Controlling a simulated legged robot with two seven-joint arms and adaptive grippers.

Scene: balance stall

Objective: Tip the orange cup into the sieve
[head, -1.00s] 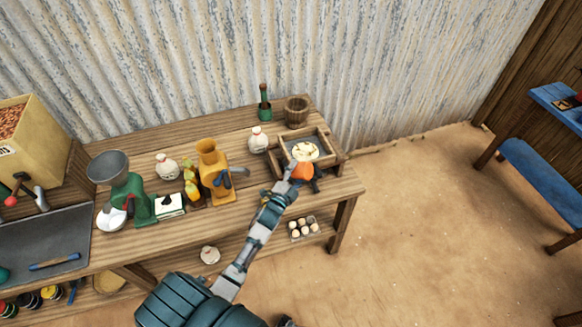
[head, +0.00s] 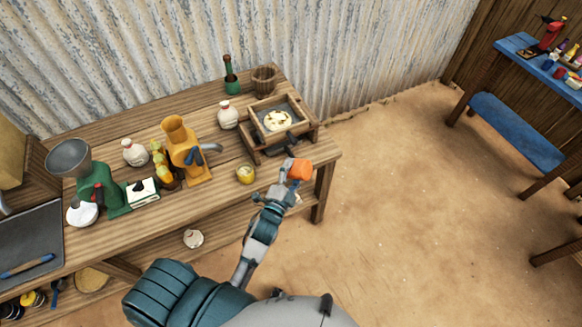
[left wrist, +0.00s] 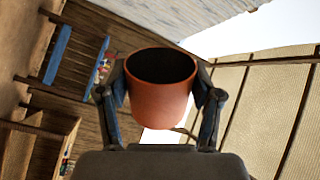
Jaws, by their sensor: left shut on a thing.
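My left gripper (head: 287,170) is shut on the orange cup (head: 299,169) in the head view, in front of the table's right end and apart from the sieve. The left wrist view shows the orange cup (left wrist: 160,100) between the two fingers, its dark opening in sight and no contents visible. The wooden-framed sieve (head: 297,109) sits at the table's back right. A pale heap (head: 277,120) lies inside it. My right gripper is not in view.
A small yellow jar (head: 245,174) stands on the table left of the cup. An orange grinder (head: 185,150), a white sack (head: 228,114) and a wooden bucket (head: 263,79) stand nearby. Open floor lies right of the table.

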